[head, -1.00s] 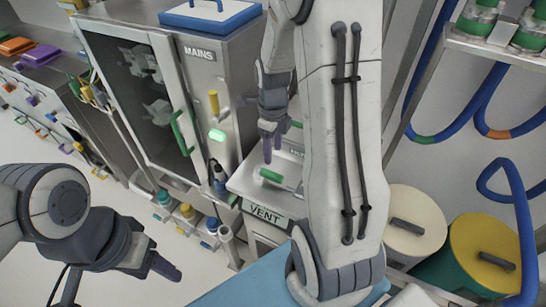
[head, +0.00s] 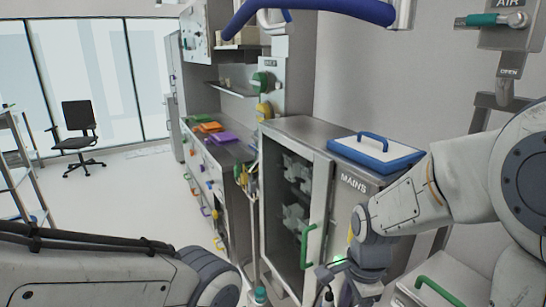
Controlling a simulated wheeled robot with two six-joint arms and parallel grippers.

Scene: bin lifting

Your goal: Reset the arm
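My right arm comes in from the right and reaches down beside the MAINS cabinet (head: 350,195). My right gripper (head: 345,285) is a dark shape low in front of the cabinet's right side. Its fingers are partly cut off and hard to make out, so I cannot tell whether it is open or shut. No object shows clearly in it. My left gripper is outside the picture.
A blue-rimmed lid (head: 376,152) sits on the cabinet. A green handle (head: 309,246) is on its glass door. A drawer counter (head: 212,152) carries coloured trays. A black chair (head: 77,138) stands far left on open floor. A green-handled unit (head: 438,291) is at lower right.

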